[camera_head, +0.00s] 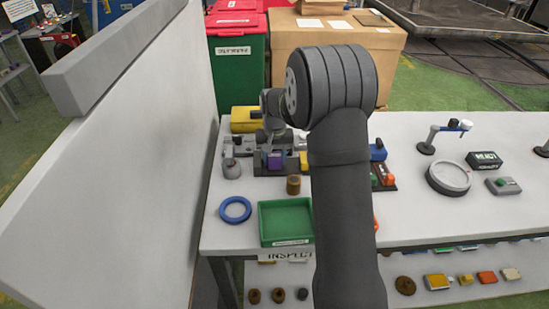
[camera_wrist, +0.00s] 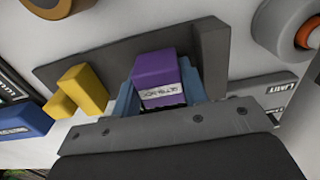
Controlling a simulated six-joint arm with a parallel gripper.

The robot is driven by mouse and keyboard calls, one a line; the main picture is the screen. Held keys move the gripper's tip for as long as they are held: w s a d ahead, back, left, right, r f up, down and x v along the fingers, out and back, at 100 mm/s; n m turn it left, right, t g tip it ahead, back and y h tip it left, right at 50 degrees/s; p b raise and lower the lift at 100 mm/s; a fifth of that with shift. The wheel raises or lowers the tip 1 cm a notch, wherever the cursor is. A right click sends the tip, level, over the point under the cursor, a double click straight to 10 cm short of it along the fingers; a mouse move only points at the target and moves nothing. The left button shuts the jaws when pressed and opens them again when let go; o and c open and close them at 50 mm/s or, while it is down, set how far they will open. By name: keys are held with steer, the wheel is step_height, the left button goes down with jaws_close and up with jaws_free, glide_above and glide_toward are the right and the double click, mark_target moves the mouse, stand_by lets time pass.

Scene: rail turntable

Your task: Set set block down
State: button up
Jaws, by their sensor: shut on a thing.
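The set block is a purple block with a white label, seen in the wrist view (camera_wrist: 156,80) and small in the head view (camera_head: 274,160). My gripper (camera_wrist: 160,98) is shut on it, with a blue finger against each side. The block is at a dark grey fixture, whose flat plate (camera_wrist: 100,66) and raised end wall (camera_wrist: 209,50) show in the wrist view. I cannot tell whether the block's underside touches the plate. In the head view my arm hides part of the bench right of the fixture.
A yellow stepped block (camera_wrist: 82,90) and a blue block (camera_wrist: 20,122) stand beside the fixture. A tall pale panel (camera_head: 150,150) rises at left.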

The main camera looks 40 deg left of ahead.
mark_target(275, 155)
steer(key=shift+f, duration=0.1)
steer(key=o, duration=0.9)
step_height(275, 155, up, 12)
steer(key=shift+r, duration=0.2)
steer(key=shift+f, duration=0.15)
